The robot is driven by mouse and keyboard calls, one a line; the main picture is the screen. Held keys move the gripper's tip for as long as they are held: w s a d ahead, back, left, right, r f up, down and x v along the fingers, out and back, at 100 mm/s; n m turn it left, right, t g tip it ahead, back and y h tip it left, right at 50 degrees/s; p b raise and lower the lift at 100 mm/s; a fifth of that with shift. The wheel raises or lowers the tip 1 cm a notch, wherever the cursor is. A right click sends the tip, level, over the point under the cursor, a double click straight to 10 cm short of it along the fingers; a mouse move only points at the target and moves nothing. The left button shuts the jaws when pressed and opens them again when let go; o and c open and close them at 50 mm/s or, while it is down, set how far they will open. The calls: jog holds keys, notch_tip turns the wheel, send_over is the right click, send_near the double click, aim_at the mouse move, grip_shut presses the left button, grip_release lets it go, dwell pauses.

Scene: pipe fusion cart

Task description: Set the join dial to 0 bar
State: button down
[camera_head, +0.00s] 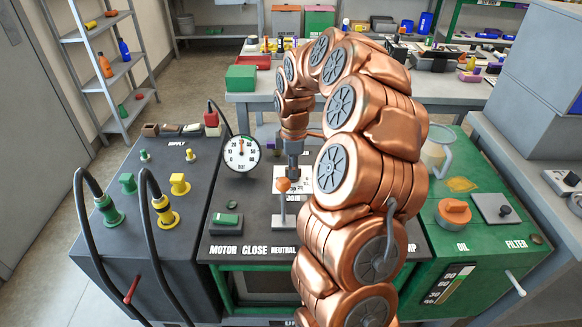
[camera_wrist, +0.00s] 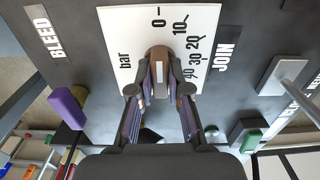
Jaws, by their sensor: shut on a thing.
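The join dial is a white plate (camera_wrist: 120,50) marked bar, with 0, 10, 20, 30 and 40 around its knob. "JOIN" is printed beside it. In the wrist view my gripper (camera_wrist: 159,82) is shut on the dial's knob (camera_wrist: 159,56), one finger on each side. I cannot clearly tell which number the knob points to. In the head view my gripper (camera_head: 294,168) reaches down over the white plate (camera_head: 306,184) on the dark cart top. The plate is partly hidden there by my arm and a lever.
An orange-topped lever (camera_head: 283,185) stands just in front of the dial. A round bar gauge (camera_head: 241,154) stands to the left. Black hoses (camera_head: 160,225) arch over the left cabinet.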

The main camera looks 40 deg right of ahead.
jog(key=shift+w+d+r, duration=0.1)
jog(key=shift+w+r, duration=0.05)
jog(key=shift+w, duration=0.05)
jog(key=c, duration=1.1)
grip_release()
jog(key=shift+s, duration=0.1)
notch_tip(320, 180, up, 12)
jog(key=shift+f, duration=0.1)
